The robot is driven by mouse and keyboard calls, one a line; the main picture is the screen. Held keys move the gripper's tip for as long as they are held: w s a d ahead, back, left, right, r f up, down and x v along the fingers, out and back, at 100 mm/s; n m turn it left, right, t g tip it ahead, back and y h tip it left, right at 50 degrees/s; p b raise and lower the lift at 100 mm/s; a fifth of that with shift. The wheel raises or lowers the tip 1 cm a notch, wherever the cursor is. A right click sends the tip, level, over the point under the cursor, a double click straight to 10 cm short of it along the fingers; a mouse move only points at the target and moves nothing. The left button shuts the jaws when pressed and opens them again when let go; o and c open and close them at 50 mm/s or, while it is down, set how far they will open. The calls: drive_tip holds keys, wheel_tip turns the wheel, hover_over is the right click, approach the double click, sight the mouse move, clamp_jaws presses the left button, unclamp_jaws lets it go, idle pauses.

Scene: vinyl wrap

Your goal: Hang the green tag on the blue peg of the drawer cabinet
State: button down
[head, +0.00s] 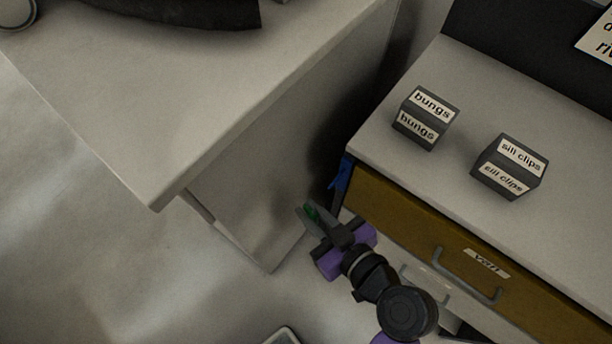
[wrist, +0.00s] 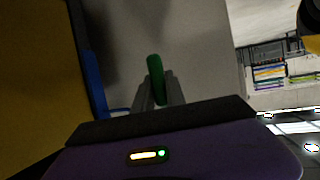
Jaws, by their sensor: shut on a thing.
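The green tag (head: 312,212) is between the fingertips of my gripper (head: 310,219), to the left of the drawer cabinet's front corner. In the wrist view the tag (wrist: 155,78) stands up edge-on between the fingers of my gripper (wrist: 155,92), which are shut on it. The blue peg (head: 340,178) is on the cabinet's left front edge, above and right of the tag in the head view. In the wrist view the blue peg (wrist: 96,86) is left of the tag, with a gap between them. The drawer cabinet (head: 385,118) has a brown drawer front (head: 425,228).
A drawer handle (head: 468,277) sticks out near my arm. A pale worktop (head: 190,100) lies at the left, with a gap between it and the cabinet.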

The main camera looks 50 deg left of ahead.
drive_tip(key=w+a+f+b, duration=0.1)
drive_tip(key=w+b, duration=0.1)
drive_tip(key=w, duration=0.5)
drive_tip(key=shift+a+f+b, duration=0.2)
drive_tip(key=shift+a+b, duration=0.15)
idle(0.5)
drive_tip(key=shift+w, duration=0.1)
idle(0.5)
drive_tip(key=c, duration=1.3)
unclamp_jaws()
drive_tip(key=v, duration=0.7)
drive_tip(key=shift+d, duration=0.4)
drive_tip(key=shift+r, duration=0.15)
